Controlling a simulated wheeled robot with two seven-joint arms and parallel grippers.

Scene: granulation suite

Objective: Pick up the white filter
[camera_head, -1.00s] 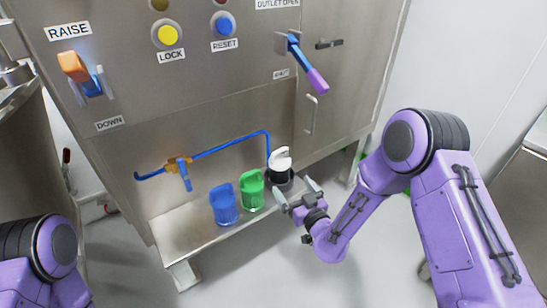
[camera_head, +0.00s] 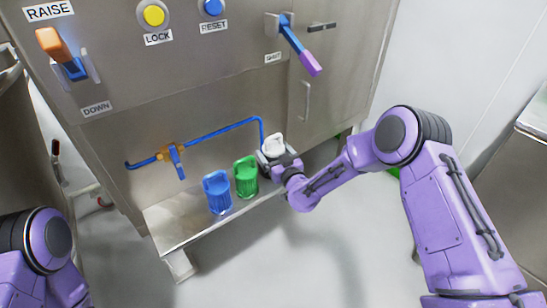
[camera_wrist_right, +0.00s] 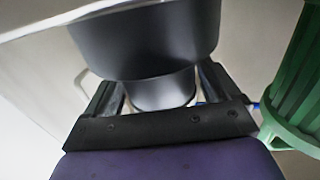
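The white filter (camera_head: 274,145) stands at the right end of the steel shelf, by the end of the blue pipe. Its white top shows in the head view; its dark lower part is mostly hidden by my right gripper (camera_head: 281,162). In the right wrist view a dark grey round body (camera_wrist_right: 148,40) with a narrower grey part below it fills the middle. The fingers of my right gripper (camera_wrist_right: 163,88) are apart, one on each side of the narrower part. My left gripper is out of view; only my left arm shows at lower left.
A green cup-like filter (camera_head: 246,177) stands close on the left of the white one; it also shows at the right of the wrist view (camera_wrist_right: 297,85). A blue one (camera_head: 217,192) stands farther left. The blue pipe (camera_head: 215,135) runs behind. The shelf (camera_head: 180,222) is clear at left.

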